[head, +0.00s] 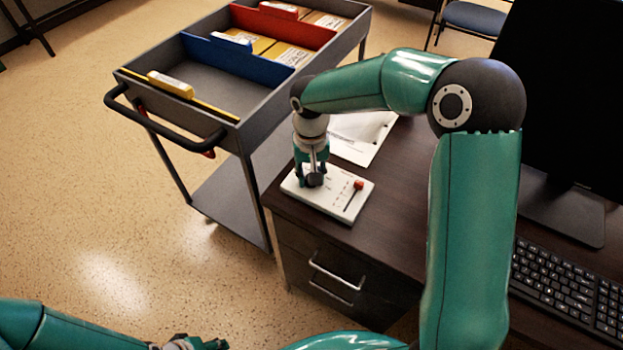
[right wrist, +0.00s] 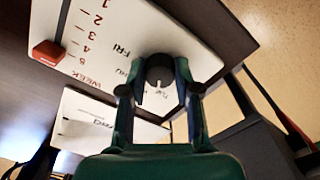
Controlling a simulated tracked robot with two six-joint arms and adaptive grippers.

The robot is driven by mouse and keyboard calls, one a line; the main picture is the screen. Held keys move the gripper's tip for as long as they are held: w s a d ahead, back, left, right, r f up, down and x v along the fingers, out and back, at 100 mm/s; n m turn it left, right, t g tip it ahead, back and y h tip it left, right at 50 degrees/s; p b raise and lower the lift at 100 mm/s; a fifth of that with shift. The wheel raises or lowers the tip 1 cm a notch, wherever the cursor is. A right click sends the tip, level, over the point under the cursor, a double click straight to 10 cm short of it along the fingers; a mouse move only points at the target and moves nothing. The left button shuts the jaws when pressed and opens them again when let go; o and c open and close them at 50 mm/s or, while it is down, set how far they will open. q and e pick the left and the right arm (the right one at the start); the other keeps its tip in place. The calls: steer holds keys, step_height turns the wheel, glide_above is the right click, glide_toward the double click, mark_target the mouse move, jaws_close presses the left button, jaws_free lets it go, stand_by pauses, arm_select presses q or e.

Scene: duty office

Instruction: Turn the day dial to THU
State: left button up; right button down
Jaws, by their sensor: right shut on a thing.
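The white dial board (head: 335,204) lies on the desk's near left corner. Its dark round day dial (right wrist: 159,72) sits between the fingertips of my right gripper (right wrist: 154,84), which is shut on it from above. A pale pointer mark on the dial points down in the right wrist view. FRI is readable left of the dial; other day labels are partly hidden by the fingers, so the exact setting cannot be told. In the head view my right gripper (head: 312,178) covers most of the dial. My left gripper (head: 195,343) is cut off at the bottom edge.
The board also has a red slider knob (head: 358,185) on a numbered WEEK scale. Papers (head: 360,140) lie behind the board. A grey cart (head: 180,122) with folders stands left of the desk (head: 400,205). A keyboard (head: 565,285) and monitor are at right.

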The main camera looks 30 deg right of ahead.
steer(key=m+b, duration=0.1)
steer(key=m, duration=0.2)
steer(key=shift+f+m+b, duration=0.1)
steer(key=shift+m+b, duration=0.2)
steer(key=shift+m, duration=0.1)
steer(key=m+b, duration=0.1)
steer(key=m, duration=0.2)
steer(key=shift+m, duration=0.3)
steer(key=m+b, duration=0.2)
steer(key=m, duration=0.4)
steer(key=c, duration=0.8)
jaws_free()
step_height(320, 180, up, 12)
steer(key=shift+w+r, duration=0.1)
